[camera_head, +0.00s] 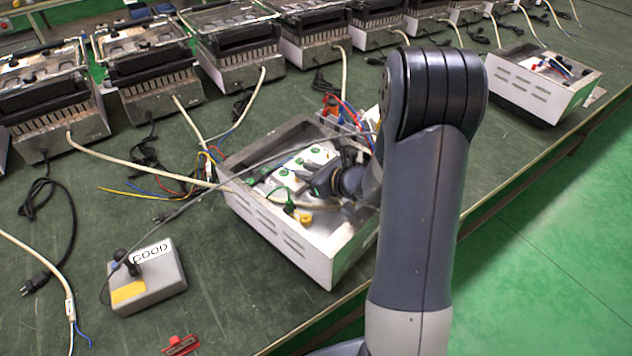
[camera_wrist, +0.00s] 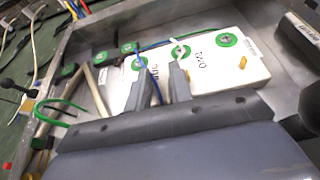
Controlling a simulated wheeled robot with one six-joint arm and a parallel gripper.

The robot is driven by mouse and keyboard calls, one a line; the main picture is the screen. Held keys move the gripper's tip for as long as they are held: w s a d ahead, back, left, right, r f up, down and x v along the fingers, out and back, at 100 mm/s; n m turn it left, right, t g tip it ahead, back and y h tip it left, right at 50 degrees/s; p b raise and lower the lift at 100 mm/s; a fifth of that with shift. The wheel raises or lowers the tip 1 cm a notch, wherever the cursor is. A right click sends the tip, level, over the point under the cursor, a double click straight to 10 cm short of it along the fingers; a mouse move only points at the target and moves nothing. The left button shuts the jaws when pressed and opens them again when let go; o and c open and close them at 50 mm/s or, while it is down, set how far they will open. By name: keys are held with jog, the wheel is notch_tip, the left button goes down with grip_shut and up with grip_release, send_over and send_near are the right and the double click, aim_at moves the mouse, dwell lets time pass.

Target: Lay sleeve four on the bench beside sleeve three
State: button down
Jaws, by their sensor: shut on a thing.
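My gripper (camera_head: 318,181) reaches down into an open metal housing (camera_head: 283,232) on the green bench. In the wrist view its two fingers (camera_wrist: 160,86) are a little apart over a white block with green round terminals (camera_wrist: 215,58). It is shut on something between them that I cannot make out. A blue wire passes close to the fingers. The upside-down lettering on the block seems to read TWO and perhaps ONE. I cannot pick out sleeve three or sleeve four by any mark.
A grey box marked GOOD (camera_head: 150,278) stands on the bench (camera_head: 60,300) at the left. A red piece (camera_head: 182,345) lies near the front. Loose cables cross the bench. Several similar housings line the back, and another open housing (camera_head: 540,85) is at the right. Some bench between is bare.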

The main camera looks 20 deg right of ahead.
notch_tip(320, 180, up, 14)
jog(key=s+m+t+h+p, duration=0.1)
jog(key=m+h+p, duration=0.2)
jog(key=p, duration=0.7)
jog(key=shift+s+f, duration=0.2)
jog(key=shift+s, duration=0.05)
jog(key=shift+w+f+t, duration=0.1)
jog(key=shift+f+t, duration=0.05)
jog(key=shift+t, duration=0.15)
dwell(0.4)
jog(key=f+n+y+b, duration=0.1)
jog(key=b, duration=0.3)
jog(key=w+f+n+g+y+b, duration=0.1)
jog(key=f+n+y+b, duration=0.1)
jog(key=b, duration=0.2)
jog(key=shift+w+f, duration=0.15)
jog(key=shift+f, duration=0.05)
jog(key=shift+g, duration=0.3)
